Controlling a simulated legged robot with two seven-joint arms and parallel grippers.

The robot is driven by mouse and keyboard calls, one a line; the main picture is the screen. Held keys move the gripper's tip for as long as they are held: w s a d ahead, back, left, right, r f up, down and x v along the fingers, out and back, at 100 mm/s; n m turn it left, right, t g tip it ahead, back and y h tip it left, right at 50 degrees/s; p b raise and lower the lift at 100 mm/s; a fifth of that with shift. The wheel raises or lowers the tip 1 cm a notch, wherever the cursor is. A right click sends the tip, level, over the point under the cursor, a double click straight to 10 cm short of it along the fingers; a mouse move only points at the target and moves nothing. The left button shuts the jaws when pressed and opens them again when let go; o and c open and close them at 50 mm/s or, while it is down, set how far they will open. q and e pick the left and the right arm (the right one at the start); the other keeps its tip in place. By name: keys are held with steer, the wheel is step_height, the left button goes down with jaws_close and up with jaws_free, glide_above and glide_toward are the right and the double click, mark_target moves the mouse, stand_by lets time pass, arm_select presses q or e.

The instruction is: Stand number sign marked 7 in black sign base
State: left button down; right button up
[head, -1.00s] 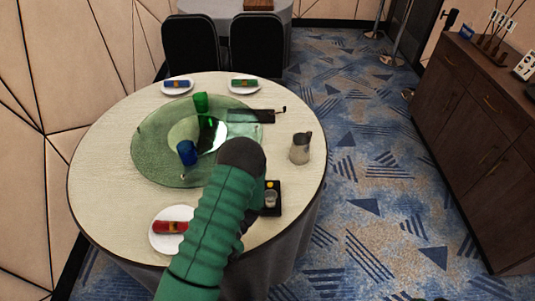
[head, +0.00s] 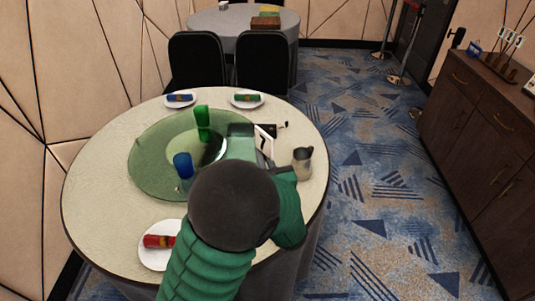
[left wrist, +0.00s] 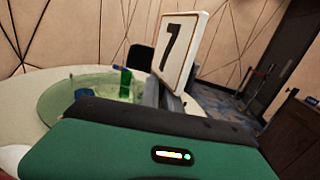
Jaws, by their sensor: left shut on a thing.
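The number sign marked 7 (left wrist: 180,48) is a white plate with a black digit, held tilted in my left gripper (left wrist: 172,98) in the left wrist view. In the head view the sign (head: 265,143) shows as a pale, narrow plate above the right part of the round table (head: 95,195). My green left arm hides most of the gripper there. A dark flat item (head: 268,130) with a small knob lies just behind the sign; I cannot tell whether it is the black sign base. My right gripper is not in view.
A metal pitcher (head: 302,162) stands close to the right of the sign. A green glass (head: 202,122) and blue glass (head: 183,166) stand on the green glass turntable (head: 150,165). Plates with rolled napkins sit around the rim. A wooden sideboard (head: 465,130) stands at the right.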

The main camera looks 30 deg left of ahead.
arm_select(q)
steer(key=shift+w+d+r+m+t+h, duration=0.1)
steer(key=shift+w+d+m+t+h, duration=0.2)
steer(key=shift+d, duration=0.2)
steer(key=shift+a+f+b, duration=0.25)
steer(key=shift+f+b, duration=0.3)
steer(key=shift+f, duration=0.15)
step_height(320, 180, down, 11)
steer(key=b, duration=0.9)
steer(key=c, duration=1.5)
jaws_free()
steer(key=shift+f, duration=0.1)
